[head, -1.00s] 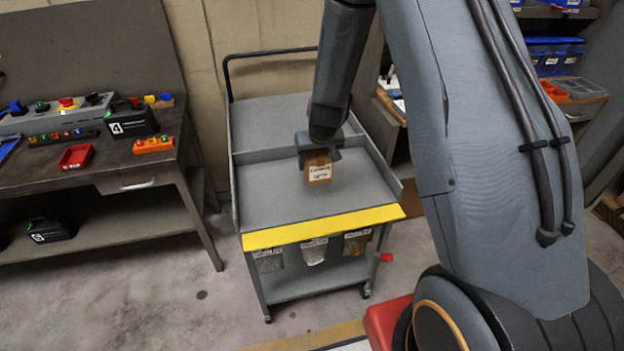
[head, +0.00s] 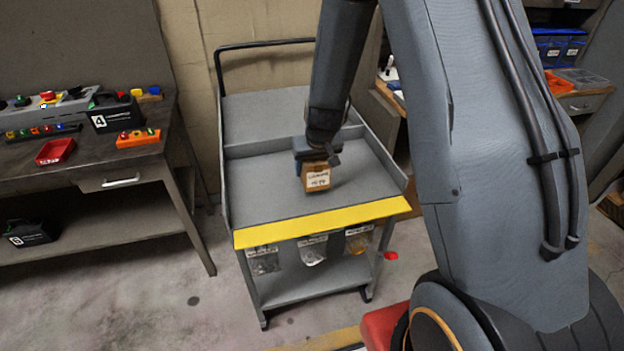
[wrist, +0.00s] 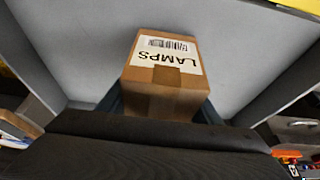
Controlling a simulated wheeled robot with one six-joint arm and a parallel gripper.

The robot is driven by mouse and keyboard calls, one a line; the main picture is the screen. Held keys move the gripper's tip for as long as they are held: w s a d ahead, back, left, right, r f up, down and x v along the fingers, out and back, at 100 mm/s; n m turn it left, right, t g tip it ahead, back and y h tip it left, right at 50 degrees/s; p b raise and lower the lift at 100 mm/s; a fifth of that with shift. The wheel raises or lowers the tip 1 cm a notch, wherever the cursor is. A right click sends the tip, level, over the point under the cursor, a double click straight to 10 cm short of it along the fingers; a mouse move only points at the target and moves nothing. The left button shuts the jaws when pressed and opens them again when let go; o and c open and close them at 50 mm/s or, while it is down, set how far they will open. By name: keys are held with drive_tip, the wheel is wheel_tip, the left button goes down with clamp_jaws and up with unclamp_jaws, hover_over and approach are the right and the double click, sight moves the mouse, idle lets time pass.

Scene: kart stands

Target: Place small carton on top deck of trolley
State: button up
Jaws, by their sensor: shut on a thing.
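The small carton (head: 317,177) is a brown box with a white label. In the wrist view the carton (wrist: 163,78) shows a label reading LAMPS and a barcode. My gripper (head: 316,158) is shut on the carton and holds it over the front part of the trolley's top deck (head: 272,196). I cannot tell whether the carton's underside touches the deck. The grey trolley has a yellow front strip (head: 320,221) and a black handle at the back. The carton's lower faces are hidden.
A low divider (head: 260,146) crosses the top deck behind the carton, and raised sides bound it. A workbench (head: 90,165) with a red bin (head: 55,151) and several devices stands left. The deck around the carton is bare.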

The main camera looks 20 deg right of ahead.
drive_tip(key=shift+w+f+b, duration=0.1)
drive_tip(key=shift+f+b, duration=1.8)
drive_tip(key=shift+b, duration=0.5)
drive_tip(key=shift+f, duration=0.1)
drive_tip(key=o, duration=1.4)
drive_tip(key=shift+r, duration=0.2)
